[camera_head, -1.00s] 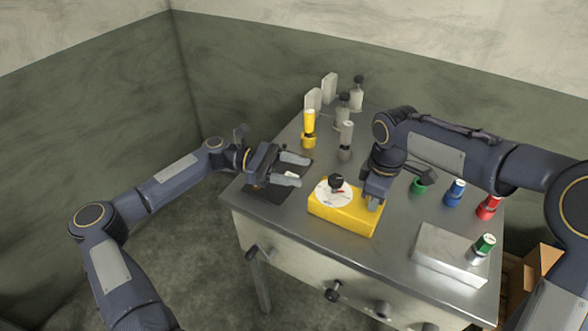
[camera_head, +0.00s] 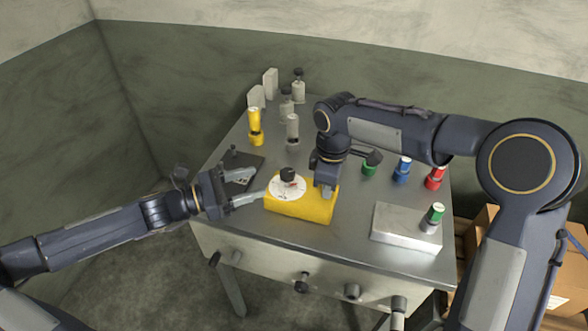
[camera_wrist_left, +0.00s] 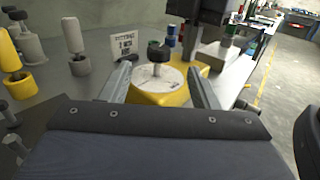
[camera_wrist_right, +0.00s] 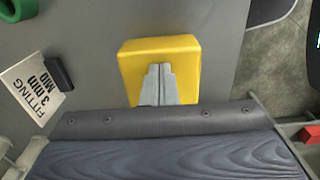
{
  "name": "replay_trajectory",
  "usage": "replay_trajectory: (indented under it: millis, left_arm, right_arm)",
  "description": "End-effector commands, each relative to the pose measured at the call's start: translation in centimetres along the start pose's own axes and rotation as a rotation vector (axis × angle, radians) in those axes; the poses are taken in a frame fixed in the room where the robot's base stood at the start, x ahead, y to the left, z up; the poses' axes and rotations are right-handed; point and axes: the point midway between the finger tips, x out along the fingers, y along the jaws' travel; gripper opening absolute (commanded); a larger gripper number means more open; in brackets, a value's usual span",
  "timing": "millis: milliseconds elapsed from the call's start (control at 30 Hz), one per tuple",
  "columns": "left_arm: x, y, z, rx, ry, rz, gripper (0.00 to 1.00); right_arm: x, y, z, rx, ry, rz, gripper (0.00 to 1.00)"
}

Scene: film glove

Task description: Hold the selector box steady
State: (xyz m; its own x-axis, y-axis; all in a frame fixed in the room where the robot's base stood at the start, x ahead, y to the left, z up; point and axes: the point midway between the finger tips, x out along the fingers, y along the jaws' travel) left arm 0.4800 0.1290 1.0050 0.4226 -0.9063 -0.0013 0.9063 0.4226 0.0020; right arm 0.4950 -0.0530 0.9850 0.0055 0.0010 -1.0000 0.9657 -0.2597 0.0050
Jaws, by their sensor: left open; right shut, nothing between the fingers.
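The selector box is a yellow block (camera_head: 300,208) on the metal table, with a white dial (camera_head: 287,192) and a black knob (camera_head: 288,174) on its left part. My left gripper (camera_head: 259,184) is open and empty at the box's left side. In the left wrist view, the dial (camera_wrist_left: 157,78) and knob lie ahead between its spread fingers (camera_wrist_left: 160,84). My right gripper (camera_head: 325,191) is shut and points down at the box's right part. In the right wrist view, its closed fingertips (camera_wrist_right: 158,68) are over the yellow top (camera_wrist_right: 135,62); whether they press on it is unclear.
A yellow bottle-like piece (camera_head: 254,126) and grey ones (camera_head: 292,129) stand behind. Green, blue (camera_head: 402,170) and red (camera_head: 435,178) pieces stand to the right. A pale block (camera_head: 395,222) with a green-topped piece is front right. A printed card (camera_wrist_right: 35,85) stands near the box.

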Motion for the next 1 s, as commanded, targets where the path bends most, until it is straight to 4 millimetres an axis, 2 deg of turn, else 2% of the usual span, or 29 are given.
replay_trajectory:
  millis: [33, 500, 700, 1000]
  left_arm:
    - [0.7, -0.1, -0.1, -0.001, -0.002, -0.003, 0.55]
    - [9.4, -0.1, 0.0, -0.001, -0.004, -0.006, 0.55]
    - [11.2, -0.1, 0.0, 0.000, -0.003, -0.004, 0.55]
    - [11.4, -0.1, 0.0, 0.000, -0.002, -0.003, 0.55]
  right_arm:
    - [0.7, -0.2, 0.2, -0.001, -0.011, -0.014, 0.00]
    - [0.7, -0.2, 0.2, -0.001, -0.011, -0.013, 0.00]
    - [0.7, -0.2, 0.2, -0.001, -0.011, -0.013, 0.00]
    - [0.7, -0.2, 0.2, -0.001, -0.011, -0.013, 0.00]
